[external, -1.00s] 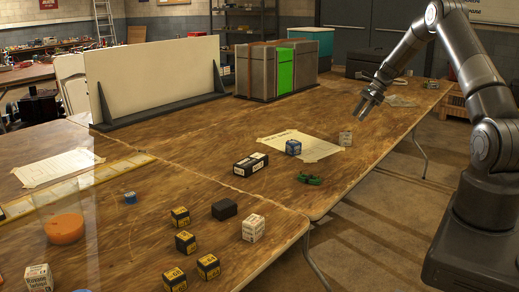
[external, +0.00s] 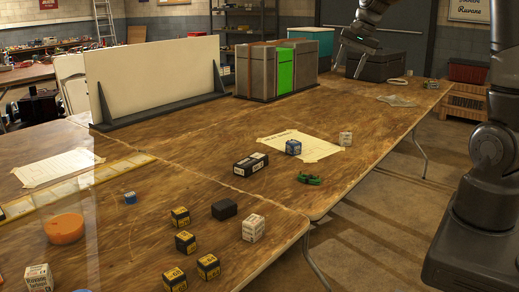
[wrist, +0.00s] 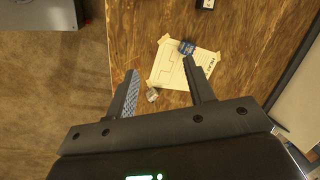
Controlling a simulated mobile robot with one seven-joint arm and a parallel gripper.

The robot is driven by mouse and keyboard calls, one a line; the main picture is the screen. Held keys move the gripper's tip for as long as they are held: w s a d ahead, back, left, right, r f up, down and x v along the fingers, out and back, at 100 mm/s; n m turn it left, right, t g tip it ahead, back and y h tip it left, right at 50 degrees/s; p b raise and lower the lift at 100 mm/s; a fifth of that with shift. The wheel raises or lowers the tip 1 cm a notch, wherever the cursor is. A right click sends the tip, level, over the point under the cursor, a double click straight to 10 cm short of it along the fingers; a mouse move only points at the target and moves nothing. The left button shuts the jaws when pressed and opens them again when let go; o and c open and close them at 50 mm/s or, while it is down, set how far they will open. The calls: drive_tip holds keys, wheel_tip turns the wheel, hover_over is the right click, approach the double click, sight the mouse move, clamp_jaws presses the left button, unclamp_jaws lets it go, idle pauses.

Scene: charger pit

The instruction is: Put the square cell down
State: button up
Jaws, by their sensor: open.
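A small pale cube-shaped cell (external: 345,139) sits on the wooden table beside the right edge of a taped paper sheet (external: 318,151). A blue and white cube (external: 293,147) rests on the sheet's left part. In the wrist view, the pale cell (wrist: 153,95) lies on the table just off the sheet (wrist: 172,68), and the blue cube (wrist: 186,47) is at the sheet's far edge. I cannot tell for certain which cube is the square cell. My gripper (external: 340,52) is high above the table's back part; in the wrist view its fingers (wrist: 160,68) are apart and empty.
A black and white block (external: 251,163) and a green item (external: 309,179) lie near the sheet. Several yellow-black cubes (external: 186,242) stand at the front. A case with a green panel (external: 285,72) and a white board (external: 155,75) stand at the back.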

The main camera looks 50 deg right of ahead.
drive_tip(key=s+a+r+n+t+h, duration=0.1)
drive_tip(key=s+a+n, duration=0.5)
drive_tip(key=s, duration=0.5)
drive_tip(key=s+a+r+n+t, duration=0.1)
drive_tip(key=s+a+n, duration=0.6)
drive_tip(key=s+a, duration=0.2)
drive_tip(key=shift+s+a+r+n+h, duration=0.15)
drive_tip(key=shift+s+a+n+h, duration=0.2)
drive_tip(key=shift+s, duration=0.5)
drive_tip(key=shift+o, duration=0.2)
drive_tip(key=shift+d, duration=0.1)
